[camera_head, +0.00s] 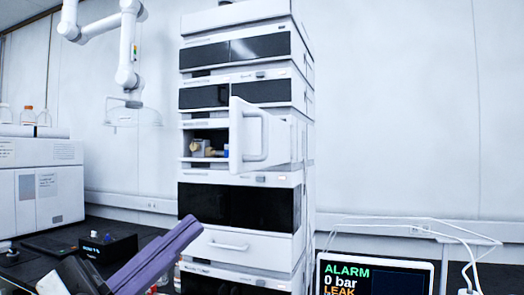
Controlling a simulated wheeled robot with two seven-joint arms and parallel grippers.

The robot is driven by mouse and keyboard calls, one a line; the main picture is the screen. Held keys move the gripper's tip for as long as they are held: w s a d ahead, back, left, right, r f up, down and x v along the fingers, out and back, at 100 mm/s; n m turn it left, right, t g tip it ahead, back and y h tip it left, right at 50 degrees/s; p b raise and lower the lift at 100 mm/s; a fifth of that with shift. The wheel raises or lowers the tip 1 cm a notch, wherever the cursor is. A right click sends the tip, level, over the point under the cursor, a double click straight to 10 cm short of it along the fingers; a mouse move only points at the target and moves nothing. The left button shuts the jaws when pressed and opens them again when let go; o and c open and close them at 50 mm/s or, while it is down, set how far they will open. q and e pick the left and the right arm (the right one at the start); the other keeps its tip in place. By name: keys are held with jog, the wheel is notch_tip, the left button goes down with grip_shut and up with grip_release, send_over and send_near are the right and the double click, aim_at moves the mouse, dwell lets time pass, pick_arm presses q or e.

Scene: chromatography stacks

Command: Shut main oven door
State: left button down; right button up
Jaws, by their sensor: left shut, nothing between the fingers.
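The main oven door (249,136) is a white panel with a vertical bar handle. It stands open, swung out on the right side of the oven compartment (186,143) in the middle of the tall instrument stack. Inside the compartment a small yellowish part and a bit of blue show. My left gripper (190,229), purple and grey, is shut and empty. It appears in front of the lower stack, below and to the left of the door, apart from it. My right gripper is not in view.
A lower drawer (228,244) with a bar handle is in the stack behind my left gripper. A monitor (375,275) reading "ALARM 0 bar LEAK" stands at lower right. A black box (108,247) and a white instrument (40,185) are at left. A white robot arm (127,50) hangs at upper left.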

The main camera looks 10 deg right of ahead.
aim_at(266, 134)
pick_arm(q)
jog(key=s+d+r+m+g+y+b, duration=0.2)
jog(key=s+d+r+m+g+y, duration=0.2)
jog(key=s+d+r+m+g, duration=0.3)
notch_tip(266, 134, up, 6)
jog(key=a+n+t+y+b, duration=0.15)
jog(key=t+y, duration=0.25)
jog(key=t, duration=0.4)
jog(key=shift+n, duration=0.25)
jog(key=w+d+p, duration=0.1)
jog(key=w, duration=0.1)
jog(key=w+d+p, duration=0.1)
jog(key=w+d, duration=0.1)
jog(key=w+d+p, duration=0.1)
jog(key=w+d, duration=0.1)
jog(key=shift+w+d+f, duration=0.1)
jog(key=shift+w+d, duration=0.15)
jog(key=shift+w, duration=0.1)
jog(key=shift+w+a, duration=0.2)
jog(key=shift+w, duration=0.05)
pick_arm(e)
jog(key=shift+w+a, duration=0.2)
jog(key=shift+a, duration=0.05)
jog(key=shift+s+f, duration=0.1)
pick_arm(q)
jog(key=shift+a+p, duration=0.15)
jog(key=shift+p, duration=0.15)
